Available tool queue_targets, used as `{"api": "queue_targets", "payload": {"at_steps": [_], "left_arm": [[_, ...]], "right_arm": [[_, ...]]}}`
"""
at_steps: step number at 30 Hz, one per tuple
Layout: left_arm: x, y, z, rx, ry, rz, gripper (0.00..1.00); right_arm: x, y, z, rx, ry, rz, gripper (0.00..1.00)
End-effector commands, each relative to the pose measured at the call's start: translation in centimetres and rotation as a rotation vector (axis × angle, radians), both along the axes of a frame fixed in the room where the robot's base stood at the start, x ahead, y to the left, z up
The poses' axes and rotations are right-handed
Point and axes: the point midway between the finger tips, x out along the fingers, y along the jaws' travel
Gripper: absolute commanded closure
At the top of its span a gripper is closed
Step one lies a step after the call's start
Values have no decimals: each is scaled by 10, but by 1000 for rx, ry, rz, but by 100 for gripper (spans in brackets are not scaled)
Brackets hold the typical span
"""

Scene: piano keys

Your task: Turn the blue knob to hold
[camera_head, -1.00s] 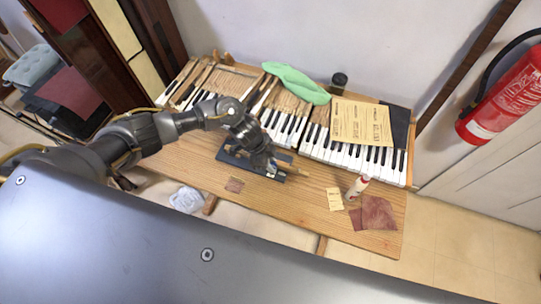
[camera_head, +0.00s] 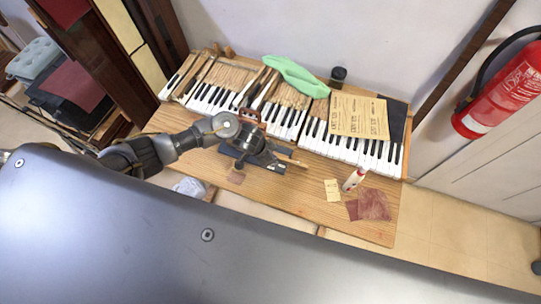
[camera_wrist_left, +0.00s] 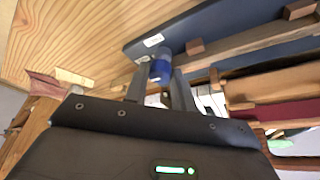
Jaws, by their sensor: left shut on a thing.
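The blue knob (camera_wrist_left: 161,67) shows in the left wrist view on the near side of a dark blue fixture (camera_wrist_left: 235,25), next to a small white label (camera_wrist_left: 153,40). My left gripper (camera_wrist_left: 158,80) is shut on the knob, with a finger on either side of it. In the head view my left gripper (camera_head: 246,145) is over the dark fixture (camera_head: 272,160) on the workbench, and my arm hides the knob there. I cannot read the label. My right gripper is not in view.
Piano keys (camera_head: 345,150) line the back of the wooden bench (camera_head: 290,195), with paper sheets (camera_head: 360,116) and a green cloth (camera_head: 295,76) on them. A small white bottle (camera_head: 354,179) and reddish cloth pieces (camera_head: 374,205) lie at the right. A red fire extinguisher (camera_head: 500,92) hangs on the wall.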

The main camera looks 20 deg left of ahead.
Motion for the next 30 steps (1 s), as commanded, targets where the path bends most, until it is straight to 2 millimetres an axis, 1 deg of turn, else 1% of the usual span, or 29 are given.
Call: {"api": "queue_targets", "payload": {"at_steps": [12, 13, 15, 18, 26, 30], "left_arm": [[1, 1, 0, 1, -1, 10, 97], [1, 1, 0, 1, -1, 9, 73], [1, 1, 0, 1, -1, 9, 64], [1, 1, 0, 1, -1, 8, 53], [0, 0, 1, 0, -1, 7, 53], [-2, 3, 10, -2, -1, 6, 53]], "right_arm": [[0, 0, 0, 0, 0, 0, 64], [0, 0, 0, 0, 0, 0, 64], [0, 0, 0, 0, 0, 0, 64], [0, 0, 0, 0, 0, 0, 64], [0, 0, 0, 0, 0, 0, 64], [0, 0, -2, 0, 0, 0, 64]]}}
